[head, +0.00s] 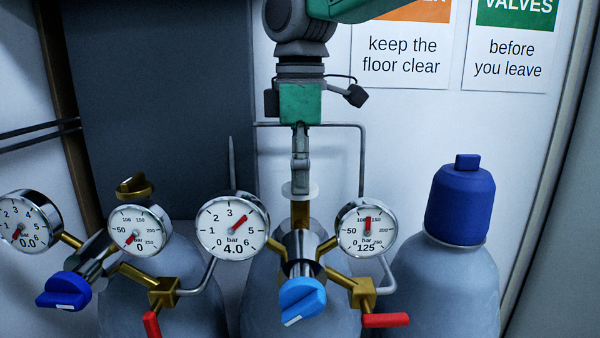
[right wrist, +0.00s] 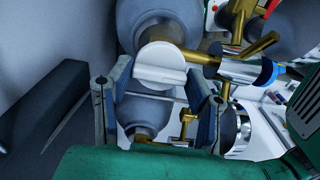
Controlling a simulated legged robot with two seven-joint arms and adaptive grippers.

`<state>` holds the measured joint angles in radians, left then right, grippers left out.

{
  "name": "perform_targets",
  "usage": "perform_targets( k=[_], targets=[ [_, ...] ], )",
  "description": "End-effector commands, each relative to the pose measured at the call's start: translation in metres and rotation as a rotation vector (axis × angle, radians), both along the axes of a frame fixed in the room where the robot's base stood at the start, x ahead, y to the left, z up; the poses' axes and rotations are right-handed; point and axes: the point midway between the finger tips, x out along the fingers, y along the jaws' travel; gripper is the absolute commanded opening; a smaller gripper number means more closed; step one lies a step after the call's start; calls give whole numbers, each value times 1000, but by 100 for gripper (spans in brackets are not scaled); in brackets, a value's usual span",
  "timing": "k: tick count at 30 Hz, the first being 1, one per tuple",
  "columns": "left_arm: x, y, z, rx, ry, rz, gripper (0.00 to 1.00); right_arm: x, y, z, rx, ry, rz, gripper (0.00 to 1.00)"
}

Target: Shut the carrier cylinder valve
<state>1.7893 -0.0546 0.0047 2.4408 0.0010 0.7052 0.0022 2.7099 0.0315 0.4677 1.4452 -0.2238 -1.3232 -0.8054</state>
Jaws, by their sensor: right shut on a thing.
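The carrier cylinder (head: 262,305) stands in the middle, with a white round valve handwheel (head: 300,190) on top of its brass stem. The handwheel also shows in the right wrist view (right wrist: 160,62) as a pale disc with a raised bar. My right gripper (head: 300,170) reaches down from above and is shut on the handwheel, with one finger on each side of it in the right wrist view. The left gauge (head: 233,226) of this cylinder's regulator reads 4.0 bar, and the right gauge (head: 366,228) reads 125 bar. My left gripper is not in view.
A light blue regulator knob (head: 302,302) and a red lever (head: 385,320) sit just below. The left cylinder (head: 160,315) has a brass valve top (head: 135,187) and gauges at zero. A blue-capped cylinder (head: 460,205) stands right. Wall signs hang behind.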

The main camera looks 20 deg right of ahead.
Motion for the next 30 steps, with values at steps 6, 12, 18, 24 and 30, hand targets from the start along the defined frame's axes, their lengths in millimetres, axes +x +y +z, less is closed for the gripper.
perform_targets(
  k=[6, 12, 18, 24, 30],
  targets=[
    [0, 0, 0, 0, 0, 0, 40, 1, 0, 0, 2, -5, -8, 17],
    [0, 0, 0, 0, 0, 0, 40, 1, 0, 0, 2, -5, -7, 57],
    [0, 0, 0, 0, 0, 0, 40, 0, 0, 0, 1, -2, -6, 67],
    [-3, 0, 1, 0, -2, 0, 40, -1, 0, 4, 1, -3, -5, 67],
    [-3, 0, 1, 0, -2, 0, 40, 1, 0, 32, 2, -6, -6, 67]
  ],
)
